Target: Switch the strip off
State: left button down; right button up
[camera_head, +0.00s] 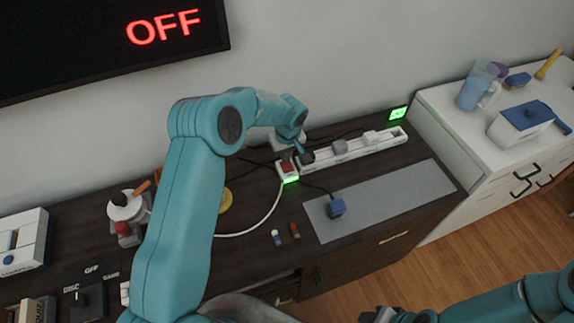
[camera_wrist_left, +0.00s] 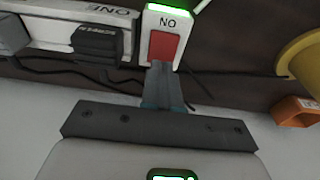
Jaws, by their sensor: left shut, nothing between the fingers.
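The white power strip (camera_head: 352,153) lies along the back of the dark desk. Its red switch (camera_head: 287,167) sits at the left end, beside a lit green strip (camera_head: 291,180). In the left wrist view the red switch (camera_wrist_left: 164,47) shows close up, with "ON" lettering reading upside down and a green glow at the end. My left gripper (camera_head: 301,151) is shut and empty; its fingertips (camera_wrist_left: 161,70) are right at the switch's edge. I cannot tell whether they touch it. My right gripper (camera_head: 380,315) shows only partly at the bottom edge.
Black (camera_head: 306,157), grey (camera_head: 340,147) and white (camera_head: 370,138) plugs sit in the strip. A blue plug (camera_head: 336,207) rests on the grey mat (camera_head: 400,199). A wall screen (camera_head: 90,45) reads "OFF". A small green display (camera_head: 398,113) is lit. A white cabinet stands right.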

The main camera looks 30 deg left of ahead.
pick_arm(q)
jog(key=shift+f+b, duration=0.8)
dwell(0.4)
jog(key=shift+r, duration=0.45)
jog(key=shift+r+p, duration=1.2)
jog(key=shift+r, duration=1.9)
jog(key=shift+f, duration=0.1)
